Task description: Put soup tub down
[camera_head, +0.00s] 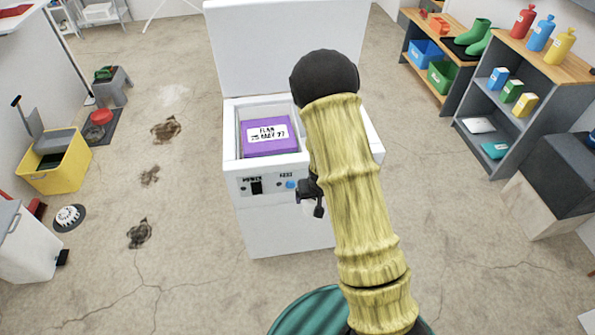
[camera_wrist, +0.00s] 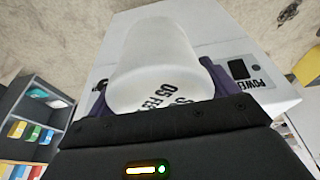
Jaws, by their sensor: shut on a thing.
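The soup tub (camera_wrist: 160,60) is a white, slightly cloudy tub with black print, partly readable as "05 FEB", filling the middle of the wrist view. My gripper (camera_head: 312,192) is shut on it, with dark purplish fingers on both sides of the tub in the wrist view. In the head view my arm and gripper hide most of the tub. My gripper is in front of the right part of a white chest freezer (camera_head: 285,215) with its lid (camera_head: 285,45) raised. A purple labelled box (camera_head: 267,136) sits in the freezer's left opening.
The freezer's front has a power switch (camera_head: 257,187) and a blue button. Grey shelves (camera_head: 480,140) with cartons and bottles stand at right. A yellow bin (camera_head: 62,170) is at left. Stained concrete floor (camera_head: 190,230) is open left of the freezer. My arm hides the freezer's right part.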

